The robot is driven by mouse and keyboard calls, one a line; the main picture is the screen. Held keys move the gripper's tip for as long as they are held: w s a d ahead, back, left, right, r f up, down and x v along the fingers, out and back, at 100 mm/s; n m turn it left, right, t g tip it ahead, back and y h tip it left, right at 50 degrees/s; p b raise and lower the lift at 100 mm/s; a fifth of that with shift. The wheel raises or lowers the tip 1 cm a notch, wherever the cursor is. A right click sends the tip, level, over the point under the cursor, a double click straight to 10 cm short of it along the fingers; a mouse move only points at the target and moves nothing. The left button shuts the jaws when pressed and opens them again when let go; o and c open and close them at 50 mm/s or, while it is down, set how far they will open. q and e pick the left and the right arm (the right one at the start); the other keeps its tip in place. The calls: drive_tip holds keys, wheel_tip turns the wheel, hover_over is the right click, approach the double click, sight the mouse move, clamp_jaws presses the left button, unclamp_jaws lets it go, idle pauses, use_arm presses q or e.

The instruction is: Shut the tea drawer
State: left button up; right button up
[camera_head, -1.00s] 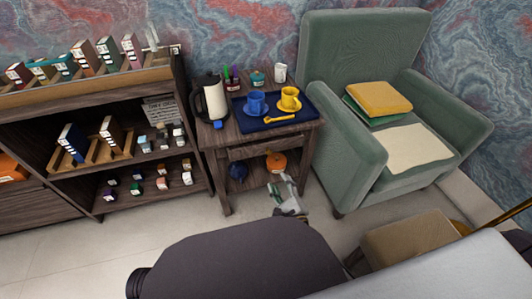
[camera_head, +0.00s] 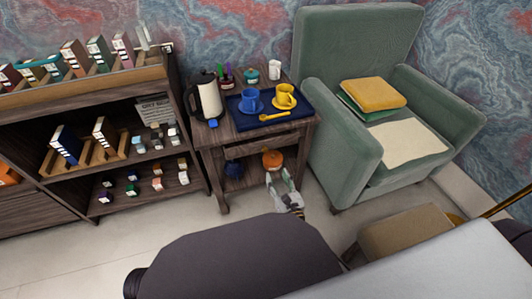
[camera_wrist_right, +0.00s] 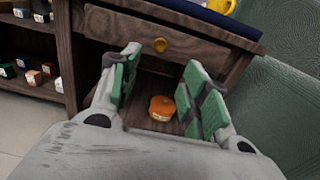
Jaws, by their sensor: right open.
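My right gripper (camera_head: 279,178) is open and empty, low in front of the table. My left gripper is not in view.
A tray (camera_head: 242,122) with cups and a kettle (camera_head: 208,98) stand on top. A green armchair (camera_head: 345,130) is close on the right.

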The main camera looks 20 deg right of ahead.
drive_tip(key=shift+w, duration=0.1)
approach(265, 151)
drive_tip(key=shift+w, duration=0.55)
drive_tip(key=w+b, duration=0.1)
drive_tip(key=w, duration=0.3)
drive_tip(key=shift+w, duration=0.35)
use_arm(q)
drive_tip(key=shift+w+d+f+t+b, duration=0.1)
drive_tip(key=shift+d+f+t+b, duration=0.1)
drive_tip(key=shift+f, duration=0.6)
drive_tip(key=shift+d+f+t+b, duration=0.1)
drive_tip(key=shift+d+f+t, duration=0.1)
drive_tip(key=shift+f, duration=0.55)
use_arm(e)
drive_tip(key=shift+w, duration=1.7)
clamp_jaws()
